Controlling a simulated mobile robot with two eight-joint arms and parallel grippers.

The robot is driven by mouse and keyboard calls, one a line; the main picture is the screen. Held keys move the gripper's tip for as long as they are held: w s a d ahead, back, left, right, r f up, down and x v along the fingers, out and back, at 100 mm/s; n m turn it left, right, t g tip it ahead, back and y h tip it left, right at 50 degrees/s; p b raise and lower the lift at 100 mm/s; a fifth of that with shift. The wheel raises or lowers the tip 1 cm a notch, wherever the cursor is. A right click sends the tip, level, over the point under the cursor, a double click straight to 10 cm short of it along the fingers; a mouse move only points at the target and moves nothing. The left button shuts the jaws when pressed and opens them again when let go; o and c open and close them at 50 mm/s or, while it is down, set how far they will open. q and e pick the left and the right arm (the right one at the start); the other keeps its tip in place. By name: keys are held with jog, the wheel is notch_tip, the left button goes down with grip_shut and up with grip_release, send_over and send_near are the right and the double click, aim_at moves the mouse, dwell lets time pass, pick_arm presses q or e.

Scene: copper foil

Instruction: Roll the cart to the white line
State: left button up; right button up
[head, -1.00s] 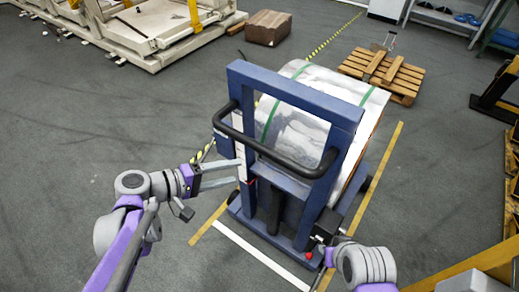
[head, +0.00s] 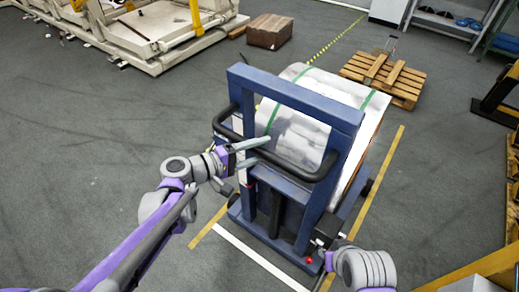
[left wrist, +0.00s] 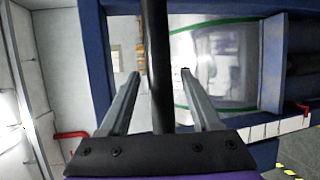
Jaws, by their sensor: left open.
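The cart (head: 295,104) has a dark blue upright frame and a black U-shaped handle bar (head: 290,170). It carries a large foil roll (head: 300,137) with green straps. A white line (head: 255,255) lies on the floor along the near side of the cart. My left gripper (head: 258,151) is open at the left part of the handle. In the left wrist view, the black bar (left wrist: 158,60) runs between its two fingers, with a gap on each side. My right arm shows at the bottom right, but its fingers are not visible.
Yellow floor lines (head: 378,182) run along the cart's sides. A wooden pallet (head: 385,75) stands behind it to the right, and a brown box (head: 270,32) at the back. Grey floor is clear at the left.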

pick_arm(q)
jog(key=shift+d, duration=0.1)
grip_shut()
dwell(0.3)
dwell(1.1)
